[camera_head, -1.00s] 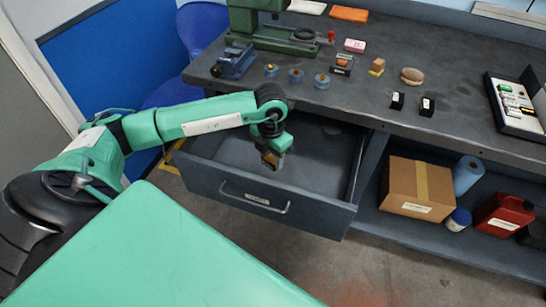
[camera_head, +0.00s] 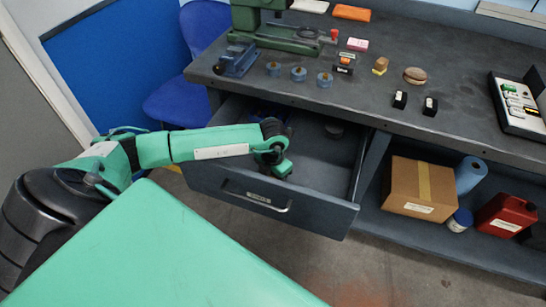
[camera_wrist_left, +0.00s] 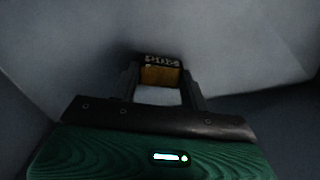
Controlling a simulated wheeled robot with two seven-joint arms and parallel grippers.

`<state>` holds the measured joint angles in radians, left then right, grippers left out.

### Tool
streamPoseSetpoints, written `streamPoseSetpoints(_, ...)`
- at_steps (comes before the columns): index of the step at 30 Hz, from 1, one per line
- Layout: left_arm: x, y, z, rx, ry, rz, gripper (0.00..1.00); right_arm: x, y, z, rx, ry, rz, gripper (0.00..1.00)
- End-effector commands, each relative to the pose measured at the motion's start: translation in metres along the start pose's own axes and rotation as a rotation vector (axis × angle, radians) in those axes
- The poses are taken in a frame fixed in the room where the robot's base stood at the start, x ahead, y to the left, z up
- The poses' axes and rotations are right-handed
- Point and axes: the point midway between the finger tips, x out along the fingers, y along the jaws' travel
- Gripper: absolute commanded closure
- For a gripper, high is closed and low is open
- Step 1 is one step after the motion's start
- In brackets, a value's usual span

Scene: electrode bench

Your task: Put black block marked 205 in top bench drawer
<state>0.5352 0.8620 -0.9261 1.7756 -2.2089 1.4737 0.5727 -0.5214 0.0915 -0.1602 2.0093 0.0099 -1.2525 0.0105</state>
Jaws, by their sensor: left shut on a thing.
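The top bench drawer (camera_head: 225,187) is pulled open below the bench top. My left gripper (camera_head: 281,170) is down inside it, in the drawer's front half. In the left wrist view the jaws (camera_wrist_left: 160,76) are shut on a small dark block (camera_wrist_left: 161,59) with a tan face. Pale lettering runs along its top edge, but I cannot read it surely. The grey drawer interior surrounds the block; I cannot tell whether it touches the floor. In the head view the block is hidden by the gripper. My right gripper is not in view.
Several blue-grey cylinders (camera_head: 298,74) and a vise (camera_head: 236,60) are above the drawer. A cardboard box (camera_head: 415,188) is on the lower shelf.

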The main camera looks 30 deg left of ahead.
Motion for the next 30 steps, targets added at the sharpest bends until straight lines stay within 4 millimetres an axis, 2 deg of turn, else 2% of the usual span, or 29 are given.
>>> streamPoseSetpoints(5, 0.003, 0.0, 0.0, 0.0, -0.001, 0.0, 0.91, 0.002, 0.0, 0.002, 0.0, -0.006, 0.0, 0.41)
streamPoseSetpoints(6, 0.002, 0.0, 0.0, 0.0, 0.0, 0.0, 0.47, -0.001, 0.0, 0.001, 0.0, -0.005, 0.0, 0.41)
streamPoseSetpoints(8, 0.002, 0.0, 0.0, 0.0, 0.0, 0.0, 0.35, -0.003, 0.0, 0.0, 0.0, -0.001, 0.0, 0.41)
streamPoseSetpoints(9, 0.002, 0.0, 0.0, 0.0, 0.0, 0.0, 0.33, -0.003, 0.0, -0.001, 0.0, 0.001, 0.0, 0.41)
streamPoseSetpoints(20, -0.002, 0.0, 0.0, 0.0, 0.0, 0.0, 0.33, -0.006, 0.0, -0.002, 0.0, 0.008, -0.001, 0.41)
streamPoseSetpoints(23, -0.016, 0.001, 0.001, 0.0, -0.003, 0.002, 0.33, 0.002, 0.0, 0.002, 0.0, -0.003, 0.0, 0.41)
streamPoseSetpoints(30, -0.069, 0.001, 0.001, 0.001, -0.004, 0.002, 0.33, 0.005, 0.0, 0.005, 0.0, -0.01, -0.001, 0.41)
